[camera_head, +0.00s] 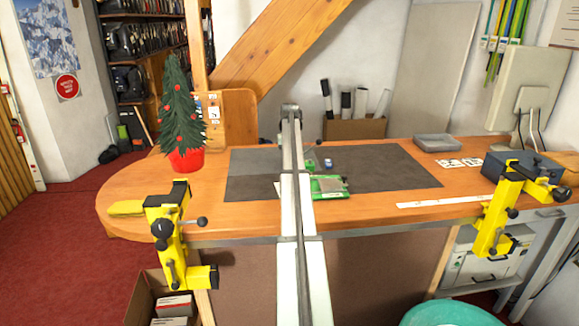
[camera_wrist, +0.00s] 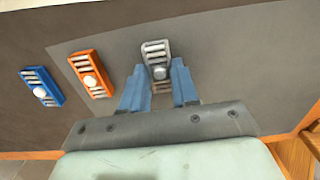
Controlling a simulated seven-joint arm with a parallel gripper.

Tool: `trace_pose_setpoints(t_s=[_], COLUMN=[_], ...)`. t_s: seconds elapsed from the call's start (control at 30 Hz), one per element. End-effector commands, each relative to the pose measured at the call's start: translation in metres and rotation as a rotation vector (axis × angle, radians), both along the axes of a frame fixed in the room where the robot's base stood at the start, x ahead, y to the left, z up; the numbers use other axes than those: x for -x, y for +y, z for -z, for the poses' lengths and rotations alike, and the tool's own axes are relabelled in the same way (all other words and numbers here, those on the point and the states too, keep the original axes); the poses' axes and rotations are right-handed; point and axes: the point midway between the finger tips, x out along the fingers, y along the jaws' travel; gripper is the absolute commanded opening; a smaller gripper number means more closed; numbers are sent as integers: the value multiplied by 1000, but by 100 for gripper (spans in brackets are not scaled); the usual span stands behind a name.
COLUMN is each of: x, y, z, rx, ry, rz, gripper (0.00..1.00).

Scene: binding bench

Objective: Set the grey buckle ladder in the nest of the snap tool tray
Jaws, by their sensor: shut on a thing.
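The grey buckle ladder (camera_wrist: 155,50) is between the blue fingers of my gripper (camera_wrist: 158,80) in the wrist view. The fingers are shut on its sides, and its far part with a round pale knob shows past them. It appears on or just above the dark mat; I cannot tell which. A green fixture with a pale part (camera_head: 329,186), perhaps the snap tool tray, lies on the mat in the head view, beside my arm. Its nest is too small to make out. My arm seems to hide my gripper and the ladder in the head view.
An orange ladder (camera_wrist: 90,74) and a blue ladder (camera_wrist: 41,86) lie left of the grey one. A small blue-and-white item (camera_head: 328,163) is behind the green fixture. Yellow clamps (camera_head: 168,230) (camera_head: 505,212) stand at the bench edge. The mat's right side (camera_head: 395,168) is clear.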

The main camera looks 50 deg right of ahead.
Motion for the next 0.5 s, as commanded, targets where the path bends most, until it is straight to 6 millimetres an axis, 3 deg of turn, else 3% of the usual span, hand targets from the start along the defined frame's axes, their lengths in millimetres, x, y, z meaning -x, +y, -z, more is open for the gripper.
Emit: trace_pose_setpoints(t_s=[0.5], x=[0], y=[0], z=[-14], rx=[1], ry=[-1], rz=[0], gripper=[7])
